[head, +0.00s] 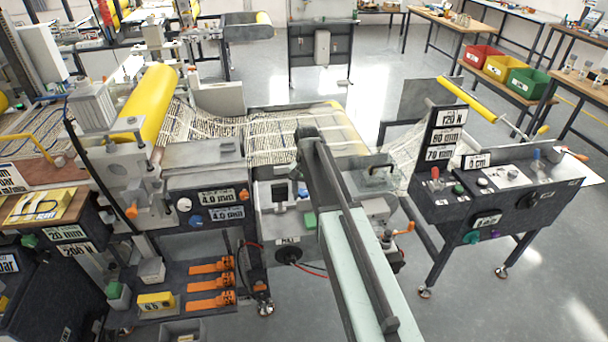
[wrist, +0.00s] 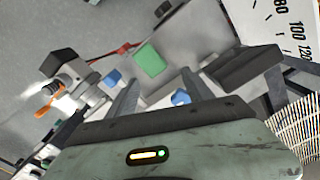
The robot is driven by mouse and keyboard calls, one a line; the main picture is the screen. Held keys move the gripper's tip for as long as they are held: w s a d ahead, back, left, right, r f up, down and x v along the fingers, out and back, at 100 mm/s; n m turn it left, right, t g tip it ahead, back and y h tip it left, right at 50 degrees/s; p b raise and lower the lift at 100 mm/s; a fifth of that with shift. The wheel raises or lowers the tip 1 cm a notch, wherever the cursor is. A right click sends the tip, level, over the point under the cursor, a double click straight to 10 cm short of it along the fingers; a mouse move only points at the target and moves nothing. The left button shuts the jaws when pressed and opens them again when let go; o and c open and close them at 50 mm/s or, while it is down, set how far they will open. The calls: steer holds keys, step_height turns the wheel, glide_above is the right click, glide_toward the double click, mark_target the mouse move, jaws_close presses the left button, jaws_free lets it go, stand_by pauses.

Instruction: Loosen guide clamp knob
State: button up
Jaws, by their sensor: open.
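My gripper (wrist: 160,76) is open, with its two fingers spread and nothing held between them in the wrist view. A blue knob-like part (wrist: 180,97) shows low between the fingers, near the right one. Another blue part (wrist: 113,76) is just left of the left finger. A green block (wrist: 150,61) lies beyond the fingertips. In the head view my arm covers the middle of the machine, and a small blue part (head: 303,190) and a green block (head: 310,219) show beside it. I cannot tell which part is the guide clamp knob.
A mesh web (head: 275,140) runs across the machine under a yellow roller (head: 147,103). A black control panel (head: 490,195) stands at the right. An orange-handled part (wrist: 50,90) and a dial plate (wrist: 285,30) flank the wrist view. Open floor lies at the front right.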

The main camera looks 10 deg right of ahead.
step_height(320, 180, up, 4)
steer(key=m+p, duration=0.2)
glide_above(303, 192)
steer(key=shift+f, duration=0.3)
step_height(303, 192, down, 8)
steer(key=b, duration=0.8)
steer(key=shift+r, duration=0.35)
jaws_close()
